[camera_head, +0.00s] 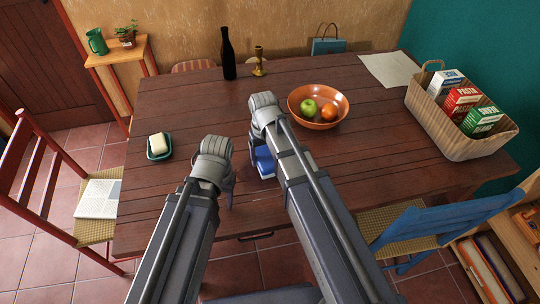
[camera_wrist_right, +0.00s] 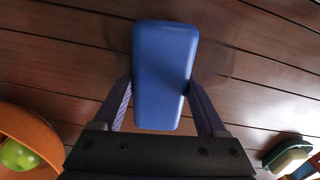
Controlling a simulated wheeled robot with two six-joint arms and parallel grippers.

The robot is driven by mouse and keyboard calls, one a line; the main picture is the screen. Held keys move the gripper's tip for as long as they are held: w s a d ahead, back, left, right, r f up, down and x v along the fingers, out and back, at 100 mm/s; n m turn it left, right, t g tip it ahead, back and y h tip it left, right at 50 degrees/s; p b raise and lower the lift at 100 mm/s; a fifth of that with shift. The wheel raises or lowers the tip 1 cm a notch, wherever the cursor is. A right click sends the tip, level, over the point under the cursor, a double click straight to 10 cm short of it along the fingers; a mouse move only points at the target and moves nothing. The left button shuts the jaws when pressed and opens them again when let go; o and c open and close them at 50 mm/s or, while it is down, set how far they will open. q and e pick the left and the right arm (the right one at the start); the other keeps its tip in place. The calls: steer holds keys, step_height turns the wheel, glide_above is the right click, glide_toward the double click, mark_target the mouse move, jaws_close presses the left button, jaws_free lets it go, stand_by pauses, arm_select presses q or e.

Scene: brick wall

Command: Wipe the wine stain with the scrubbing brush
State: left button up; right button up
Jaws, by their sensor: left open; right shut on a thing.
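The scrubbing brush, a blue block (camera_head: 264,163), is held in my right gripper (camera_head: 258,150), close over the wooden table (camera_head: 185,110). In the right wrist view the brush's smooth blue back (camera_wrist_right: 165,65) sits between the two fingers of the right gripper (camera_wrist_right: 160,95), which are shut on its sides. The brush's underside is hidden, and I cannot tell whether it touches the table. My left gripper (camera_head: 227,190) is open and empty near the table's front edge.
An orange bowl (camera_head: 335,121) with fruit stands just right of the brush. A teal dish (camera_head: 159,155) with a pale block is at left. A dark bottle (camera_head: 228,55) and brass candlestick (camera_head: 259,62) stand behind. A basket (camera_head: 455,140) of boxes is at right. The left-centre tabletop is clear.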

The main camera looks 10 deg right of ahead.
mark_target(255, 172)
steer(key=shift+s+a, duration=0.15)
steer(key=shift+a, duration=5.7)
steer(key=shift+s+d+f, duration=0.15)
steer(key=shift+s, duration=1.65)
steer(key=shift+s+d, duration=0.1)
steer(key=shift+d, duration=2.25)
steer(key=shift+w+d, duration=0.2)
steer(key=shift+d, duration=0.65)
steer(key=shift+w+d, duration=0.2)
steer(key=shift+d, duration=0.35)
steer(key=shift+w+d, duration=0.15)
steer(key=shift+w, duration=0.1)
